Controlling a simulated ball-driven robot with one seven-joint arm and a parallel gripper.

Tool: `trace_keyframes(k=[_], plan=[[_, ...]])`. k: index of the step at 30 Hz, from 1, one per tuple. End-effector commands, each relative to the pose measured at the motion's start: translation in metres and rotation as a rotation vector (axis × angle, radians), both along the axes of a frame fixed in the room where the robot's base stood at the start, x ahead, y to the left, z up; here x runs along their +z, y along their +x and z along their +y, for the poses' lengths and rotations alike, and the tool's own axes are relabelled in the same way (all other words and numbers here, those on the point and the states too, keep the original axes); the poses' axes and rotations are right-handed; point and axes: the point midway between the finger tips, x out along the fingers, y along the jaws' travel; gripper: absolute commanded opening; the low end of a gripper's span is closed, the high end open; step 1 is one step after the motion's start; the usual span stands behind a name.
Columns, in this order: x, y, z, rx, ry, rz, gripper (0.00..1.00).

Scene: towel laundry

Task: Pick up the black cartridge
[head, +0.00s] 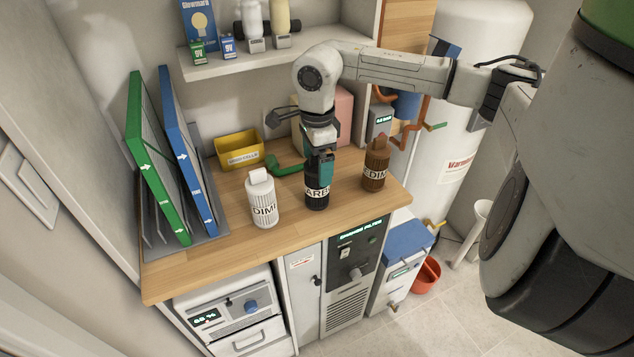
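The black cartridge (316,201) stands upright on the wooden counter, between a white cartridge (263,201) on its left and a brown cartridge (375,170) on its right. Part of a white label reading "ARB" shows on it. My gripper (320,176) points down at the top of the black cartridge, with a black and teal finger overlapping its upper part. The gripper hides the cartridge's top. I cannot tell whether the fingers are closed on it or only around it.
The wooden counter (190,273) has bare room along its front edge. Green (152,160) and blue (187,150) panels stand in a rack at left. A yellow bin (239,150) and a green curved handle (287,170) lie behind the cartridges. A shelf (225,68) hangs above.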

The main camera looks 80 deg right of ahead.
Motion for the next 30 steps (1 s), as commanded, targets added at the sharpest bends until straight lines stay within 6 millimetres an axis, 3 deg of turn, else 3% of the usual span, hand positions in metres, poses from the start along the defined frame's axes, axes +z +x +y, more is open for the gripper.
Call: trace_keyframes(k=[2,26,30], plan=[[0.0001,0.0001,0.0001,0.000,0.000,0.000,0.88],[0.0006,0.0002,0.0000,0.000,0.001,-0.001,0.12],[0.0009,0.0002,0.0000,0.000,0.001,-0.001,0.11]])
